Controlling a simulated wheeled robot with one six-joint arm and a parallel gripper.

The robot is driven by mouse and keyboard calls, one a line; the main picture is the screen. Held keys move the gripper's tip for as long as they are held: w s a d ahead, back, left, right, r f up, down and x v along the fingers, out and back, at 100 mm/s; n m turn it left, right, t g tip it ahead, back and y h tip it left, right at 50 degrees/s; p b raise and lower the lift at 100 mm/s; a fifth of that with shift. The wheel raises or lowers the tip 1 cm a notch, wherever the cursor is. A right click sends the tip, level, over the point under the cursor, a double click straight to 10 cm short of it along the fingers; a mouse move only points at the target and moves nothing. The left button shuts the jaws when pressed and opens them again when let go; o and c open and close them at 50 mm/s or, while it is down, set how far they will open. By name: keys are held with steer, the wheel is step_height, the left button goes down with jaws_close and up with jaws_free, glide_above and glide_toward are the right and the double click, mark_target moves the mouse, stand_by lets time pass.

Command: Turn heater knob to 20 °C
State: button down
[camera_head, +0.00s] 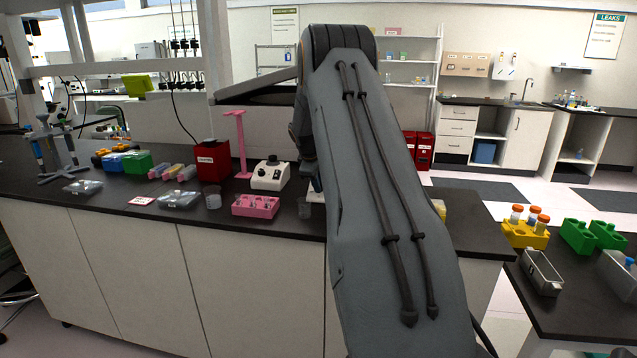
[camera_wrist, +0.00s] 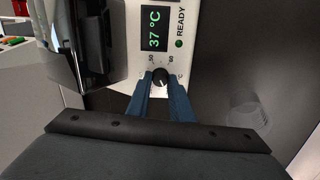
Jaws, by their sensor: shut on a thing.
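The heater (camera_wrist: 134,35) is a white panel in the wrist view, with a green-on-black display (camera_wrist: 153,28) reading 37 °C beside a lit green light and the word READY. Its small black knob (camera_wrist: 161,78) has a white pointer mark and sits below the display, with small dial figures around it. The two blue fingers of my gripper (camera_wrist: 162,76) are shut on the knob, one on each side.
A clear cup (camera_wrist: 247,113) stands to the right of the heater in the wrist view. In the head view a pink rack (camera_head: 256,206), a white device with a black top (camera_head: 268,176) and a red box (camera_head: 213,161) stand on the dark bench left of my arm.

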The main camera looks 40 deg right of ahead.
steer(key=shift+n, duration=0.3)
steer(key=c, duration=1.6)
jaws_free()
steer(key=shift+o, duration=0.2)
steer(key=shift+a+r, duration=0.1)
steer(key=shift+r, duration=0.05)
steer(key=b+v, duration=0.2)
steer(key=v, duration=0.5)
steer(key=shift+r, duration=0.25)
steer(key=shift+s+a, duration=0.1)
